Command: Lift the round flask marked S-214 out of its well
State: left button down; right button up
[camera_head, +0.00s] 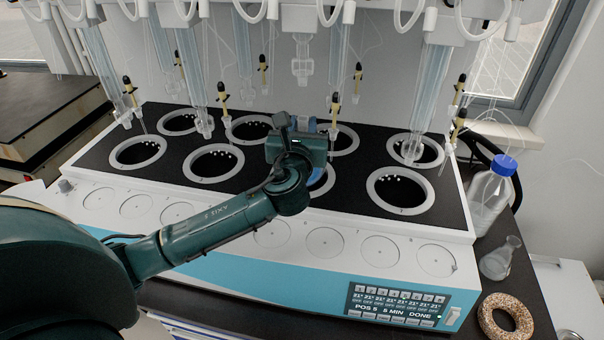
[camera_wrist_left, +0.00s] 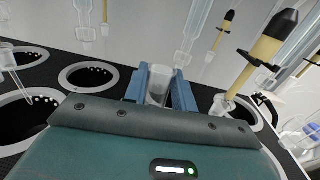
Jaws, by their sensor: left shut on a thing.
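My left gripper (camera_head: 313,126) reaches over the distiller's black top, above a front-row well right of the middle. In the left wrist view its blue fingers (camera_wrist_left: 160,90) are shut on a clear glass neck, which I take to be the round flask (camera_wrist_left: 158,83). The flask's body is hidden by my gripper and wrist, and no S-214 marking is readable. A bluish patch shows in the well (camera_head: 320,181) below my wrist; I cannot tell how high the flask sits. My right gripper is not in view.
The distiller (camera_head: 420,225) has two rows of ringed dark wells. Glass columns (camera_head: 191,75) and yellow-black fittings (camera_head: 357,80) hang close around my gripper. A blue-capped bottle (camera_head: 490,195), a small flask (camera_head: 497,260) and a cork ring (camera_head: 505,318) stand at the right.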

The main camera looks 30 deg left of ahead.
pick_arm(q)
jog(key=shift+r, duration=1.75)
